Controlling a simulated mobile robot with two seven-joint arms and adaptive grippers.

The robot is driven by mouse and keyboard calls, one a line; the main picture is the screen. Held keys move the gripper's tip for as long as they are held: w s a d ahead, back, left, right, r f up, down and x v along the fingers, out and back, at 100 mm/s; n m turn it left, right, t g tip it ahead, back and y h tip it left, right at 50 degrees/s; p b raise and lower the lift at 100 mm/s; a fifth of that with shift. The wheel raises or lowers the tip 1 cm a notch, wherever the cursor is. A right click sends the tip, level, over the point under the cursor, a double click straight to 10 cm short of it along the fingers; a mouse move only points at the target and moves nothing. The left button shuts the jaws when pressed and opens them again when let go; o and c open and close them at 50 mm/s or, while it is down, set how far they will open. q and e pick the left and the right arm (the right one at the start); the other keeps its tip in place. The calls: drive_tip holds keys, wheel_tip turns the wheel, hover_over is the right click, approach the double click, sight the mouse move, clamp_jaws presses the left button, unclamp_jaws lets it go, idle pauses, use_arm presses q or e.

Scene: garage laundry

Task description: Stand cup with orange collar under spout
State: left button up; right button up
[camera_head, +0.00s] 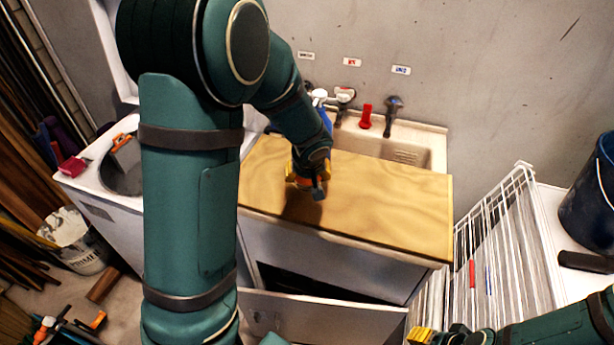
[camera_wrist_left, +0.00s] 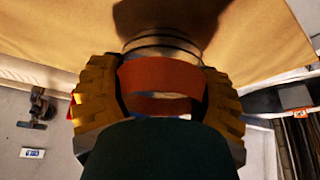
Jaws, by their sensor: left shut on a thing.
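In the left wrist view, a cup with an orange collar (camera_wrist_left: 160,77) sits between the two yellow fingers of my left gripper (camera_wrist_left: 160,95), which is shut on it. Its pale banded end (camera_wrist_left: 165,42) faces the wooden board; I cannot tell whether it touches. In the head view, my left gripper (camera_head: 308,180) is low over the board's left part (camera_head: 400,200) and hides most of the cup. Behind the board, along the sink's back, are a pale-topped tap (camera_head: 343,97), a red fitting (camera_head: 366,116) and a dark spout (camera_head: 392,112). My right gripper (camera_head: 422,337) is at the bottom edge.
The sink basin (camera_head: 410,153) lies open behind the board. A white-and-blue bottle (camera_head: 321,100) stands beside the taps, partly behind my arm. A white wire rack (camera_head: 500,235) stands to the right. The board's right half is clear.

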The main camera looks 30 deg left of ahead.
use_arm(q)
drive_tip(key=shift+w+a+f, duration=0.1)
drive_tip(key=shift+w+a, duration=0.45)
drive_tip(key=shift+w, duration=0.1)
wheel_tip(320, 180, down, 3)
drive_tip(key=shift+f, duration=0.2)
drive_tip(key=shift+b, duration=0.4)
drive_tip(key=o, duration=1.1)
drive_tip(key=shift+f, duration=0.1)
drive_tip(key=shift+c, duration=0.2)
